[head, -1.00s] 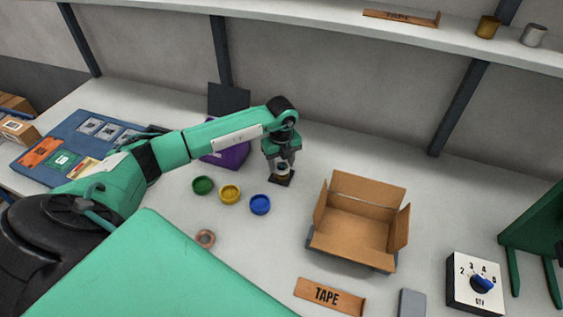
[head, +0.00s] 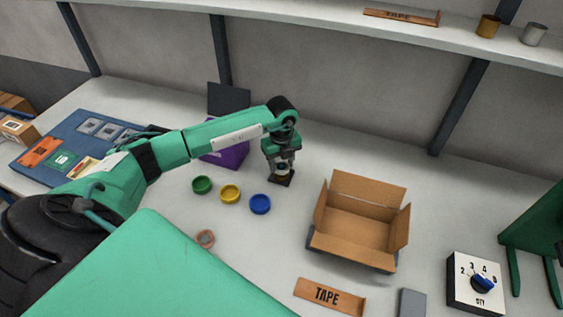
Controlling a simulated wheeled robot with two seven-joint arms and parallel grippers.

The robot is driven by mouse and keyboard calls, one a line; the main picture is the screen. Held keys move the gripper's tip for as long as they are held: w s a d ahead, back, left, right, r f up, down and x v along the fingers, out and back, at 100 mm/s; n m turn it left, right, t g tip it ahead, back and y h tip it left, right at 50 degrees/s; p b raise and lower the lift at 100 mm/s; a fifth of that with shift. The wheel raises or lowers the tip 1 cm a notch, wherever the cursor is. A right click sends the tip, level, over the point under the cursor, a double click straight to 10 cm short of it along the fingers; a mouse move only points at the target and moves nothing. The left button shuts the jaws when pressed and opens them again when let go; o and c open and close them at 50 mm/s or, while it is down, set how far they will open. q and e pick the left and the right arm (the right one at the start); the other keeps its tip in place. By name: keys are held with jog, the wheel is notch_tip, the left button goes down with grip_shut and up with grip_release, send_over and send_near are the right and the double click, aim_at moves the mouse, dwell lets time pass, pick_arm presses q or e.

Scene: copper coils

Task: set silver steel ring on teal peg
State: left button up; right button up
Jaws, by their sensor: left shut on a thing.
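My left gripper (head: 282,168) points down at the middle of the table, over a small dark square base (head: 281,180). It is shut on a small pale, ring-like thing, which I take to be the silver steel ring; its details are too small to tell. The teal peg cannot be made out; the fingers cover what stands on the base. I cannot tell if the held thing is around a peg or above it. My right gripper is not in view.
Green (head: 202,185), yellow (head: 230,194) and blue (head: 260,204) dishes lie left of the base. A copper-coloured ring (head: 205,239) lies nearer. A purple box (head: 226,156) stands behind my arm. An open carton (head: 358,220) is at right, with a tape sign (head: 329,296) in front.

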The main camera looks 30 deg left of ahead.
pick_arm(q)
jog(key=shift+f+b, duration=0.3)
jog(key=shift+f, duration=0.2)
jog(key=o, duration=0.8)
jog(key=shift+r+p, duration=1.65)
jog(key=shift+r, duration=0.85)
notch_tip(320, 180, up, 6)
jog(key=p, duration=0.3)
jog(key=shift+p, duration=0.3)
jog(key=shift+s+f, duration=0.1)
